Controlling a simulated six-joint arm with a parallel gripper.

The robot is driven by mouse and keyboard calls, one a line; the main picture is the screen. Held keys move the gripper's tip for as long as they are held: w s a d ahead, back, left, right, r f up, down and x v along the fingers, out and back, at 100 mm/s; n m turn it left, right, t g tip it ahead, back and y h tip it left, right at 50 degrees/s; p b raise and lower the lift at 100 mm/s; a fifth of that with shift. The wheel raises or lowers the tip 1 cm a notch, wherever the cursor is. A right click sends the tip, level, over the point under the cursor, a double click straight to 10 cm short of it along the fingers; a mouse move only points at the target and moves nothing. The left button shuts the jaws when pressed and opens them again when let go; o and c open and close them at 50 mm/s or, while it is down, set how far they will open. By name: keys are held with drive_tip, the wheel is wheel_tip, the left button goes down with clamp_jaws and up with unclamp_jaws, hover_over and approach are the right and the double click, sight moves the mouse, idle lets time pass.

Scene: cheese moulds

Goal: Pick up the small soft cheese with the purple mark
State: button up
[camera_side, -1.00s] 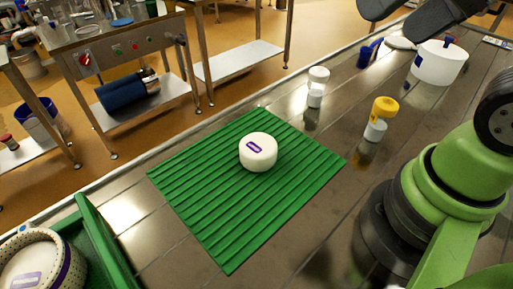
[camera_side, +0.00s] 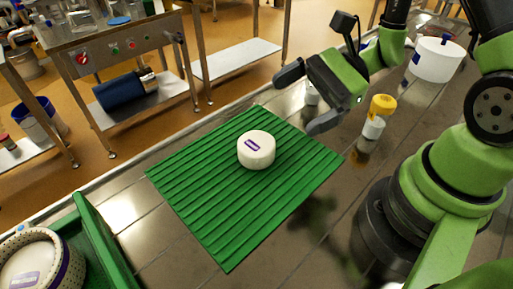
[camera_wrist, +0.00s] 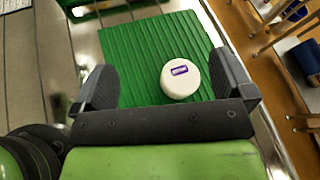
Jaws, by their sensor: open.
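The small soft cheese (camera_side: 256,151) is a white round with a purple mark on its top. It lies on the green ribbed mat (camera_side: 215,215). In the wrist view the cheese (camera_wrist: 181,82) shows on the mat (camera_wrist: 150,50), nearer the right finger than the left. My gripper (camera_side: 300,101) is open and empty. It hangs above the mat's far right edge, up and to the right of the cheese and apart from it. In the wrist view the two fingers of my gripper (camera_wrist: 170,88) stand wide apart.
A yellow-capped white bottle (camera_side: 379,112) stands right of the mat. A white tub (camera_side: 437,60) stands at the back right. A green crate (camera_side: 97,238) at the lower left holds a larger cheese (camera_side: 35,262).

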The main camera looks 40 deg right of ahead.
sight(260, 147)
drive_tip(key=d+f+m+t+h, duration=0.1)
drive_tip(key=f+m, duration=0.1)
drive_tip(key=f, duration=0.1)
drive_tip(key=d+f+m+t+h, duration=0.1)
drive_tip(key=f+m, duration=0.2)
drive_tip(key=d+f+m+t+h, duration=0.1)
drive_tip(key=f+m+t, duration=0.1)
drive_tip(key=f, duration=0.1)
drive_tip(key=shift+w+d+m, duration=0.25)
drive_tip(key=shift+d+m, duration=0.05)
drive_tip(key=shift+d, duration=0.05)
drive_tip(key=shift+w+a+f, duration=0.2)
drive_tip(key=shift+f, duration=0.1)
drive_tip(key=x, duration=0.3)
drive_tip(key=shift+w+a+f, duration=0.15)
drive_tip(key=shift+w+a, duration=0.05)
drive_tip(key=shift+f+x, duration=0.2)
drive_tip(key=shift+x, duration=1.15)
drive_tip(key=shift+f+x, duration=0.15)
drive_tip(key=shift+x, duration=1.2)
drive_tip(key=shift+s, duration=0.15)
drive_tip(key=c, duration=0.5)
